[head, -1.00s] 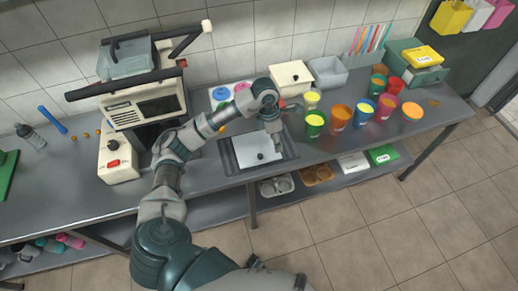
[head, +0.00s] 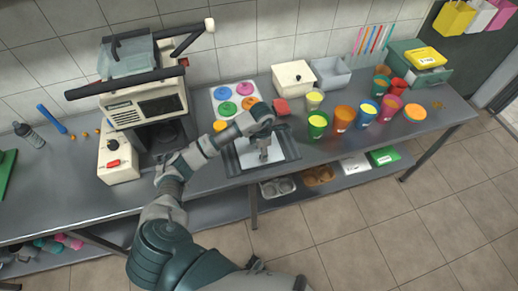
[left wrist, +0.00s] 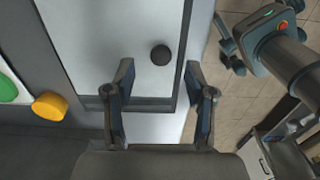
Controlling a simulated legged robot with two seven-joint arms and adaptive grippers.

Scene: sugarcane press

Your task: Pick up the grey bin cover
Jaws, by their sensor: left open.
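The grey bin cover (head: 247,161) is a flat, light plate with a dark round knob. It lies in a dark-rimmed recess in the counter, and in the head view my left gripper hides its middle and knob. My left gripper (head: 263,154) hangs above the cover, pointing down. In the left wrist view the cover (left wrist: 110,35) fills the upper middle, with the knob (left wrist: 161,55) just beyond and between the open fingertips (left wrist: 158,68). The fingers are apart and hold nothing.
Colored round lids (head: 228,108) lie on a white board behind the recess. Several colored cups (head: 343,117) stand to the right. The press (head: 143,100) stands to the left.

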